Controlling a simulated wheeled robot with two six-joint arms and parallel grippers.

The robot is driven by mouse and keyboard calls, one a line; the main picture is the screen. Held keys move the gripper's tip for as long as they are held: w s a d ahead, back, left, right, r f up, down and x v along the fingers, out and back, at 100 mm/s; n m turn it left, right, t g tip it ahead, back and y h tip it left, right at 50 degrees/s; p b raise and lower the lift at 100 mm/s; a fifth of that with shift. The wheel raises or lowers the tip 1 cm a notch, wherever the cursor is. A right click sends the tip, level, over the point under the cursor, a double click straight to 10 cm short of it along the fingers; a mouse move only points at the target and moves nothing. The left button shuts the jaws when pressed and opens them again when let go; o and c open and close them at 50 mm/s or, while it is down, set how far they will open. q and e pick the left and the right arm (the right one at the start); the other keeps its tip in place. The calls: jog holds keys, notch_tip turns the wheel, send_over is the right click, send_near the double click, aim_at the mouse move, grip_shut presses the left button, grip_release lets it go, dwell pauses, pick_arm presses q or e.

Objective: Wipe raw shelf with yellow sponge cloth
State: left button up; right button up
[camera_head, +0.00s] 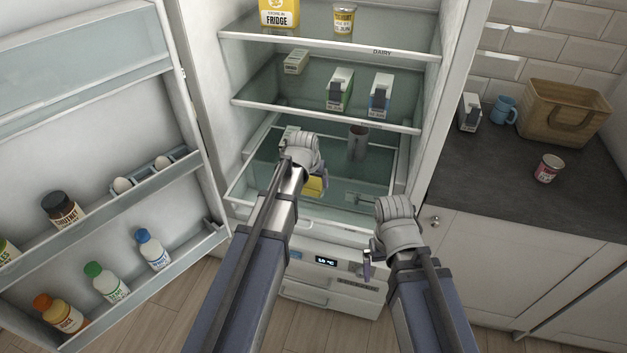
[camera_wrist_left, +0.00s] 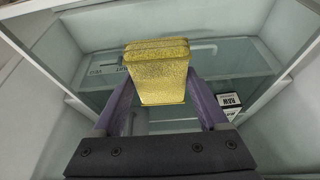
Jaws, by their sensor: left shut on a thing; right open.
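The yellow sponge cloth (camera_wrist_left: 160,74) is clamped upright between the two purple fingers of my left gripper (camera_wrist_left: 163,95) in the left wrist view. In the head view a small part of the sponge cloth (camera_head: 315,186) shows beside my left gripper (camera_head: 308,176), over the lowest glass shelf (camera_head: 258,170) inside the open fridge. I cannot tell whether the cloth touches the glass. No raw label is readable on that shelf in the head view. My right gripper (camera_head: 368,264) is open and empty, in front of the fridge's lower right.
A dark cylinder (camera_head: 358,143) and a pale carton (camera_head: 290,133) are at the lowest shelf's back. Cartons (camera_head: 340,90) stand on the shelf above. The open door (camera_head: 100,170) with bottles is left. The counter (camera_head: 500,190) holds a basket (camera_head: 565,112), mug and can.

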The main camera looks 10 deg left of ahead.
pick_arm(q)
jog(key=shift+r, duration=0.15)
pick_arm(e)
jog(key=shift+r, duration=0.15)
pick_arm(q)
notch_tip(320, 180, up, 3)
jog(key=p, duration=0.3)
pick_arm(e)
notch_tip(320, 180, up, 3)
jog(key=shift+f, duration=0.1)
jog(key=shift+c, duration=0.2)
